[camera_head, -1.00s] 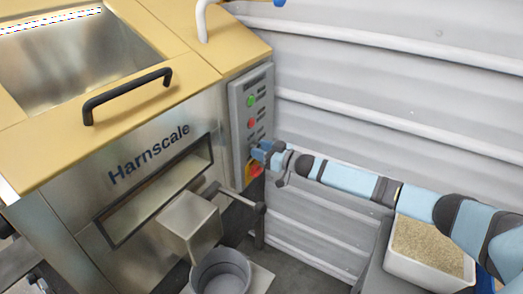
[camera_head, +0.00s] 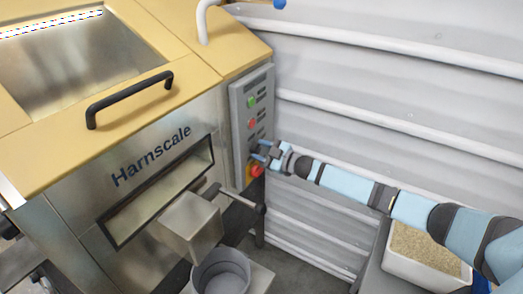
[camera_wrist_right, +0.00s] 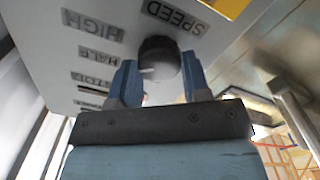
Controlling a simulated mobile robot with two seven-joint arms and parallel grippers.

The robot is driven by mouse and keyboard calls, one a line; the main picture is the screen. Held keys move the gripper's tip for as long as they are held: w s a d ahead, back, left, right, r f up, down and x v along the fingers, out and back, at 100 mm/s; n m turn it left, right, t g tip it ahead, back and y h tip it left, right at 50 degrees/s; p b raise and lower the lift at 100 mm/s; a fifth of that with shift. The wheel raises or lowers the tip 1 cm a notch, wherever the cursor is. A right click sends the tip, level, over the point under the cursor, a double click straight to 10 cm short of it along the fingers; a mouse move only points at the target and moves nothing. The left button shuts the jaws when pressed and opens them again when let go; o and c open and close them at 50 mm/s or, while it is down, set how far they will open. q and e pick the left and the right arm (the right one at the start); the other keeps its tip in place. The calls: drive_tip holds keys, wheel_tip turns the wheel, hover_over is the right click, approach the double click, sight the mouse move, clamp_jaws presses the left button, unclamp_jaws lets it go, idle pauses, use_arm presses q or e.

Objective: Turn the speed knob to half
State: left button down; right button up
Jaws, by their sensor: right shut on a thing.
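The black round speed knob (camera_wrist_right: 160,56) shows in the right wrist view below the SPEED label (camera_wrist_right: 178,14) on the grey control panel. A short white mark on its rim faces left; I cannot tell exactly which label it points at. The HIGH label (camera_wrist_right: 93,25) and HALF label (camera_wrist_right: 98,53) are to its left. My right gripper (camera_wrist_right: 160,80) has one blue finger on each side of the knob and is shut on it. In the head view my right gripper (camera_head: 263,152) is at the panel (camera_head: 238,112) and hides the knob. My left gripper is out of view.
A green button (camera_head: 251,101) and a red button (camera_head: 251,123) sit above my gripper on the panel. A red stop button (camera_head: 257,170) is just below it. The Harnscale hopper (camera_head: 60,165) stands left. A white tub of substrate (camera_head: 430,275) is at lower right.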

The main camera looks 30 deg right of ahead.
drive_tip(key=shift+n, duration=0.8)
drive_tip(key=shift+f, duration=0.1)
drive_tip(key=o, duration=0.9)
drive_tip(key=shift+s, duration=0.15)
drive_tip(key=v, duration=1.3)
drive_tip(key=shift+s+d+p, duration=0.15)
drive_tip(key=shift+s+p, duration=0.1)
drive_tip(key=shift+p, duration=0.05)
